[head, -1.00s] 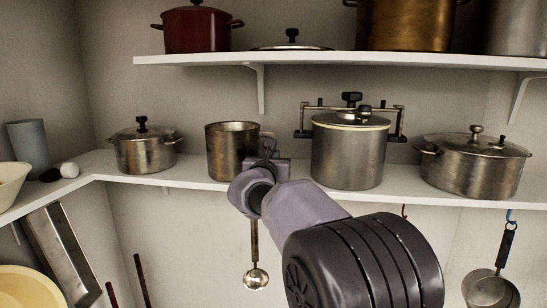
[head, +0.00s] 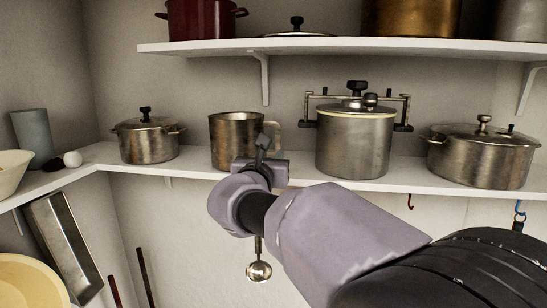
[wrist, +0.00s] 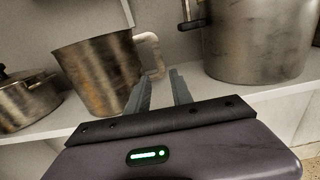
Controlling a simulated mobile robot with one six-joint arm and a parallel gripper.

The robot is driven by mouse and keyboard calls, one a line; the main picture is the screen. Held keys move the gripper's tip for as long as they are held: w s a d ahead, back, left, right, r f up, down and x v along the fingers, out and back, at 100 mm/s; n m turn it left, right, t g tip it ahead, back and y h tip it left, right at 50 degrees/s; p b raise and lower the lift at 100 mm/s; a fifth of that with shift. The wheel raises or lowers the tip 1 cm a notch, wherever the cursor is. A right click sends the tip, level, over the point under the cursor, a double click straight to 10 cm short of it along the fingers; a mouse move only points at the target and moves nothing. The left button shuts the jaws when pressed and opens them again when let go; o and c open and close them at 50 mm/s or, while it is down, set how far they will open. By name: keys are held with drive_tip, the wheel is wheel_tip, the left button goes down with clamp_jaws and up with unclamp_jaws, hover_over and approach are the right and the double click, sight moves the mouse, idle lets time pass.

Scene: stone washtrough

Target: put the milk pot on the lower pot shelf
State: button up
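The milk pot (head: 232,140), an open, lidless metal pot with a pale handle on its right, stands upright on the lower pot shelf (head: 400,177). It sits between a small lidded pot and a tall clamped pot. It also shows in the wrist view (wrist: 95,75). My gripper (head: 263,145) is in front of the pot's lower right side, below the handle. In the wrist view my gripper (wrist: 158,85) has its fingers apart with nothing between them. The handle lies beyond the fingertips, apart from them.
The lidded pot (head: 147,140) stands to the left, the clamped pot (head: 353,145) close on the right, and a wide lidded pot (head: 480,157) farther right. An upper shelf (head: 330,46) with pots runs above. A ladle (head: 259,271) hangs below the lower shelf.

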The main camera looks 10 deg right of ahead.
drive_tip(key=s+d+f+m+g, duration=0.45)
drive_tip(key=s+f+m, duration=0.25)
drive_tip(key=s+m, duration=0.35)
drive_tip(key=s+d+f+m+g, duration=0.4)
drive_tip(key=s+d+f+m, duration=0.15)
drive_tip(key=s+m, duration=0.5)
drive_tip(key=s+a+f+m+g+y, duration=0.1)
drive_tip(key=s+a+f+m+y, duration=0.3)
drive_tip(key=s, duration=0.5)
drive_tip(key=s+a+f+m+g+y, duration=0.1)
drive_tip(key=s+a+f+m+y, duration=0.3)
drive_tip(key=s+a+f+m, duration=0.3)
drive_tip(key=s+a+m, duration=0.2)
drive_tip(key=m, duration=0.1)
drive_tip(key=shift+a+m+y, duration=0.2)
drive_tip(key=shift+m+y, duration=0.2)
